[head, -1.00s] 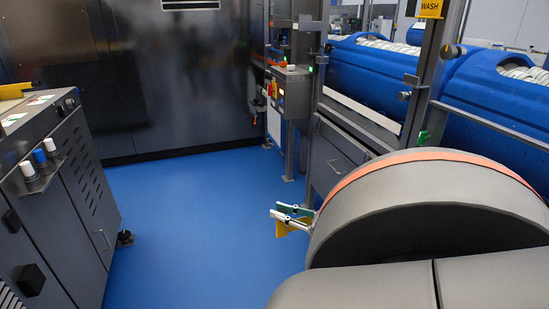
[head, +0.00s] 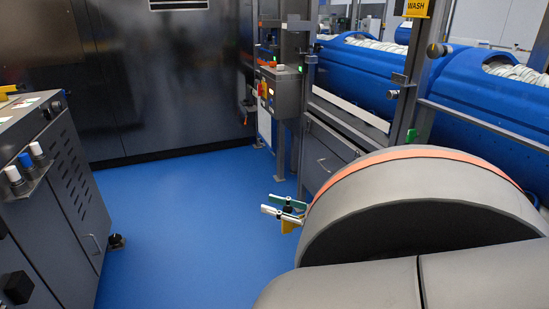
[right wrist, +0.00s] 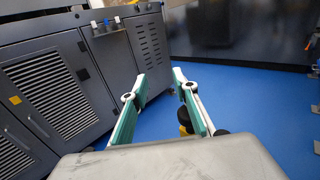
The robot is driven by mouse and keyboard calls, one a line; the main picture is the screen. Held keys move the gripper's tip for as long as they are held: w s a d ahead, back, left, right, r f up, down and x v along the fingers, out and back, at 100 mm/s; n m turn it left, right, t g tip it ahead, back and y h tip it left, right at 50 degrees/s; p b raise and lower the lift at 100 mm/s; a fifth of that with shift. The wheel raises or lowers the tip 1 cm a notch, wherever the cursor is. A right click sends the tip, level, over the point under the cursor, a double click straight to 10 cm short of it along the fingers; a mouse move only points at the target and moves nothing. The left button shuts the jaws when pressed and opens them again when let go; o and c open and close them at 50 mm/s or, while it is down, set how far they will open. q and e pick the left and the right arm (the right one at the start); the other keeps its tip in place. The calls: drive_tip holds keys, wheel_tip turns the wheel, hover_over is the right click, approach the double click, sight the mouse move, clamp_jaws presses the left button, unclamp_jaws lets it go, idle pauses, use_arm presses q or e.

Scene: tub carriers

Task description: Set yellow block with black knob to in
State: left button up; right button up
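A small yellow piece with a dark top (head: 7,91) shows at the left edge of the head view, on the grey cabinet. It is cut off and too small to tell whether it is the block with the knob or how it is set. My right gripper (head: 284,210) is over the blue floor, far from that cabinet top. In the right wrist view my right gripper (right wrist: 155,98) has its two green-padded fingers apart with nothing between them. My left gripper is not in view.
The grey cabinet (head: 68,185) stands at left, with white and blue capped bottles (head: 37,152) on a side shelf. A control box (head: 283,92) with a red-yellow switch and blue drums (head: 480,100) stand at right. The blue floor (head: 180,220) between is clear.

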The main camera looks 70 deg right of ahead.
wheel_tip(320, 180, up, 7)
drive_tip(key=shift+r, duration=0.2)
idle(0.6)
